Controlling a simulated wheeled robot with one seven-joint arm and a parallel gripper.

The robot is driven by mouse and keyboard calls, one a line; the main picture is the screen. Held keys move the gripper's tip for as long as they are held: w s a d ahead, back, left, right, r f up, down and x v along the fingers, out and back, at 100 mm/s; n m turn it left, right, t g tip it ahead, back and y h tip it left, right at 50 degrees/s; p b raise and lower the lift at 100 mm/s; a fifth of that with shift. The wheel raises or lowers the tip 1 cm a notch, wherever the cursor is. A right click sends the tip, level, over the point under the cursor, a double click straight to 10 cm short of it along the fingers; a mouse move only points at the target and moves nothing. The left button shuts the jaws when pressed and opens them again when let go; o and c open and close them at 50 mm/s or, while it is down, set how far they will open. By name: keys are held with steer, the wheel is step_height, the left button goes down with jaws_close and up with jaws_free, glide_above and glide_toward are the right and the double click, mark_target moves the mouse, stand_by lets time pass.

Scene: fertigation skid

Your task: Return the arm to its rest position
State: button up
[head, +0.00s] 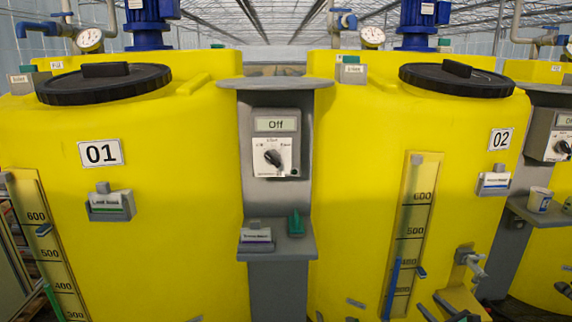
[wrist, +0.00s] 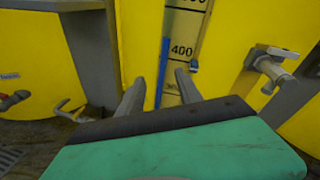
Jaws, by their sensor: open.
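My gripper (wrist: 158,88) is open in the wrist view, with its two grey fingers apart and nothing between them. Its green body fills the bottom of that view. The fingers point toward the level gauge (wrist: 183,30) of the yellow tank 02, near the 400 mark; whether they touch anything cannot be told. In the head view, my gripper (head: 429,300) shows only partly at the bottom edge, low in front of tank 02 (head: 350,170). Most of my arm is out of view.
A tap (wrist: 272,68) sticks out right of the fingers. A grey control post (head: 276,130) with a dial reading Off and a small shelf (head: 285,245) stands between tank 02 and tank 01 (head: 160,200). A cup (head: 540,199) stands on the right-hand shelf.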

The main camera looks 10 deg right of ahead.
steer(key=a+r+n+g+y+p, duration=0.1)
steer(key=a+r+n+g+p, duration=0.3)
steer(key=a+r+n+p, duration=0.7)
steer(key=a+r+n+g+y+p, duration=0.15)
steer(key=a+r+n+g, duration=0.25)
steer(key=a+r+n, duration=0.8)
steer(key=s+a+r+n+g+h+p, duration=0.2)
steer(key=s+a+r+n+p, duration=0.2)
steer(key=s, duration=0.7)
steer(key=s+a+r+n+g+h+p, duration=0.2)
steer(key=s+a+r+p, duration=0.5)
steer(key=s, duration=0.4)
steer(key=shift+s+a+r+n+g, duration=0.2)
steer(key=shift+n+g, duration=0.3)
steer(key=shift+n, duration=0.6)
steer(key=shift+w, duration=0.1)
steer(key=shift+c, duration=0.6)
